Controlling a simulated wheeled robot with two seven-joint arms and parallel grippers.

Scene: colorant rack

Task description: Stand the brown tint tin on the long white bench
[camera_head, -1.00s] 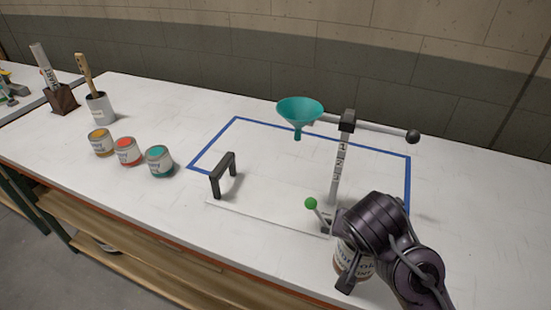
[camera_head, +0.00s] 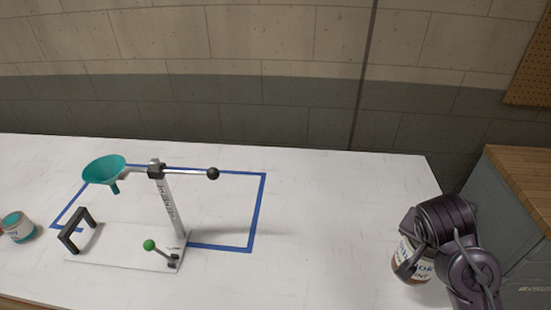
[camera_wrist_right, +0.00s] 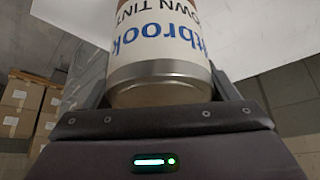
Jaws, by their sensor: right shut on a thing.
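My right gripper (camera_head: 409,258) is shut on the brown tint tin (camera_head: 424,268), a small tin with a white and blue label, at the right in the head view. In the right wrist view the tin (camera_wrist_right: 160,50) fills the space between the fingers, its label lettering upside down. The long white bench (camera_head: 330,220) spreads across the head view. The tin shows in front of the bench's right end; I cannot tell whether it is over the top or beyond the edge. My left gripper is not in view.
The bench right of the tape is clear. A wood-topped grey cabinet (camera_head: 520,180) stands at the right.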

